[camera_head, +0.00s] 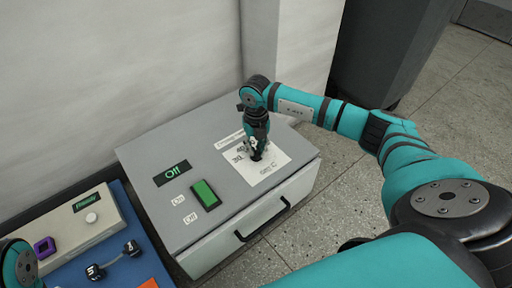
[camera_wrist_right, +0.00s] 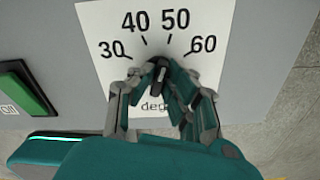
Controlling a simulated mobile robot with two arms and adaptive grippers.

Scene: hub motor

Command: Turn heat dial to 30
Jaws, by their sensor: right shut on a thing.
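The heat dial is a small dark knob (camera_wrist_right: 160,72) at the middle of a white scale plate (camera_wrist_right: 98,20) marked 30, 40, 50 and 60. My right gripper (camera_wrist_right: 160,80) is shut on the knob from above, its fingers on either side of it. In the head view the right gripper (camera_head: 257,152) stands over the plate (camera_head: 272,176) and mostly hides the knob. The knob's pointer is partly covered, so I cannot tell which number it points to. My left arm shows only as a teal part at the lower left edge; its fingers are out of frame.
A beige unit reading "Ready" (camera_head: 70,226) stands on a blue mat (camera_head: 137,222) at left. A dark bin (camera_head: 385,45) stands behind my right arm.

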